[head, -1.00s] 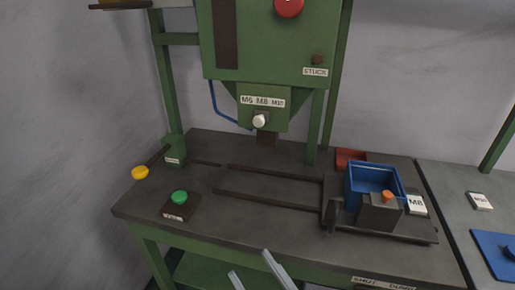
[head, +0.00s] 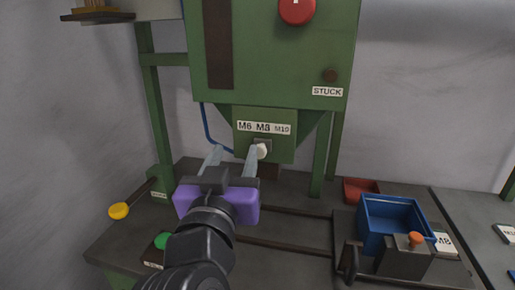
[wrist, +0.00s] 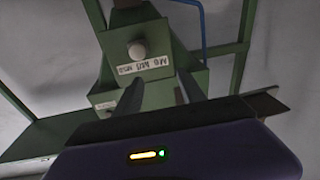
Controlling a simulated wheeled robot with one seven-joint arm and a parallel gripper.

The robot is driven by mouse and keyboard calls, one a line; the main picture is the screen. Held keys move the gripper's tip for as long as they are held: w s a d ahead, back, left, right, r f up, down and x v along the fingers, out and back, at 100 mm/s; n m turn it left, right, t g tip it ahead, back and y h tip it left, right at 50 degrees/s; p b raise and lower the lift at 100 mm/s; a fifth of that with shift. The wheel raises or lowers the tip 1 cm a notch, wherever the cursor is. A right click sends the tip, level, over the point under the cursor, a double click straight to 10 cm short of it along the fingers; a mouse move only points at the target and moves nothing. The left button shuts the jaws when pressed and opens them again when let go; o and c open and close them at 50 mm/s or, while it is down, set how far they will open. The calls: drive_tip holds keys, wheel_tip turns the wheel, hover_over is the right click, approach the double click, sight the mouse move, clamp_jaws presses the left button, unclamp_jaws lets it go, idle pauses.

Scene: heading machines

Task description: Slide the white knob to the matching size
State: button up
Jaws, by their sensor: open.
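The white knob (head: 262,151) sticks out of the front of the green machine's lower box, just under a white size label (head: 264,128) reading M6, M8, M10. It stands about below the M8 mark. My gripper (head: 234,156) is open and empty in front of the box, its two pale fingers pointing at it. The right fingertip overlaps the knob's left side in the head view; I cannot tell whether they touch. In the wrist view, the picture is upside down and the knob (wrist: 137,50) lies beyond the fingertips. A card reading M8 (head: 444,243) lies by the blue bin.
The blue bin (head: 392,213) stands at the right of the bench, behind a grey block with an orange knob (head: 415,239). A red tray (head: 361,188) lies behind.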

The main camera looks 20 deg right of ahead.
sight(259, 152)
drive_tip(key=w+d+f, duration=0.1)
drive_tip(key=d, duration=0.1)
drive_tip(key=w+d+m+g+p, duration=0.1)
drive_tip(key=w+d, duration=0.1)
drive_tip(key=w+d+f+m+h, duration=0.1)
drive_tip(key=w+d, duration=0.1)
drive_tip(key=d, duration=0.1)
drive_tip(key=shift+w+f+g, duration=0.15)
drive_tip(key=shift+f+g, duration=0.15)
drive_tip(key=shift+g, duration=0.1)
clamp_jaws()
idle(1.3)
